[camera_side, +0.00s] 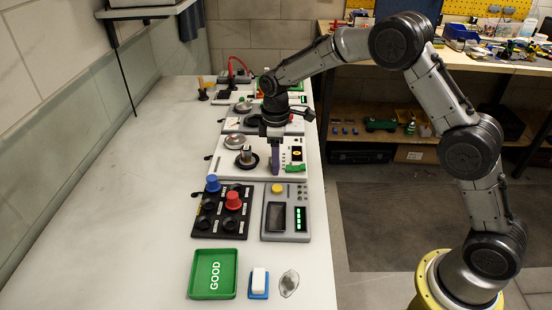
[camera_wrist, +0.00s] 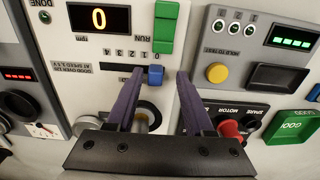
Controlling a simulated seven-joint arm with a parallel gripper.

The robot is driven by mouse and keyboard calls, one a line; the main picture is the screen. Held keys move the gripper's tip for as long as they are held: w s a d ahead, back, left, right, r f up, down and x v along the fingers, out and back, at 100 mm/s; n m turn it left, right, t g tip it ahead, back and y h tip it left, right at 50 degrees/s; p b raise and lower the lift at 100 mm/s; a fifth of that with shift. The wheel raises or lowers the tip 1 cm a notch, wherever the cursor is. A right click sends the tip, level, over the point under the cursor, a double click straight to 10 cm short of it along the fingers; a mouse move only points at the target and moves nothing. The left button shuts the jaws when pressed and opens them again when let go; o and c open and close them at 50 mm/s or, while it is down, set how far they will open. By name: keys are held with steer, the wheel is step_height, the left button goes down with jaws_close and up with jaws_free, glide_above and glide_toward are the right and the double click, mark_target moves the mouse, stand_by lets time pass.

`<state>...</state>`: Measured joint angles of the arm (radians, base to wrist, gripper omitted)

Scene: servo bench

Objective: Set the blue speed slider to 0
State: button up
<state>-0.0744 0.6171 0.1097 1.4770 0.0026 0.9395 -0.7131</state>
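The blue speed slider (camera_wrist: 155,75) sits at the right end of its dark slot (camera_wrist: 120,67) in the wrist view, under a row of small digits. In the side view my gripper (camera_side: 276,173) points down over the white panel (camera_side: 262,172), and the slider cannot be made out.
The rpm display (camera_wrist: 99,18) reads 0. A green RUN switch (camera_wrist: 166,26) stands just above the slider. A metal knob (camera_wrist: 147,116) lies below, between the fingers. To the right are a grey panel with a yellow button (camera_wrist: 217,73) and a red knob (camera_wrist: 230,129).

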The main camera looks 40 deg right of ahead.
step_height(320, 180, up, 14)
stand_by(0.7)
steer(key=shift+f, duration=0.1)
